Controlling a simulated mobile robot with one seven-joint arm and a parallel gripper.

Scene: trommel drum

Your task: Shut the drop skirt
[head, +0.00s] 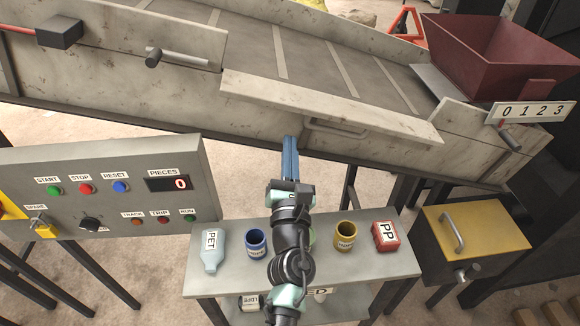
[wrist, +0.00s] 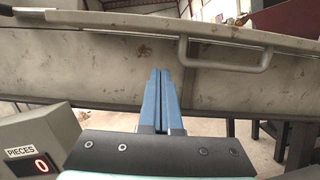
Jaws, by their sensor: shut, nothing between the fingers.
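The drop skirt appears to be the long pale panel (head: 330,103) along the near side of the sloping conveyor in the head view. It seems to lean outward, and its edge (wrist: 110,22) runs across the top of the wrist view. A bar handle (head: 336,130) sits on its lower outer side; the handle also shows in the wrist view (wrist: 228,66). My gripper (head: 290,140) is shut and empty, in front of the conveyor's side wall and left of the handle. In the wrist view the blue fingertips (wrist: 160,72) point toward that wall, below the panel edge, apart from the handle.
A control panel (head: 110,165) stands at the left. Below my arm is a small table (head: 205,280) with a PET bottle (head: 210,250), blue cup (head: 256,242), yellow cup (head: 345,235) and red PP block (head: 385,236). A yellow box (head: 490,225) and red hopper (head: 490,60) are at right.

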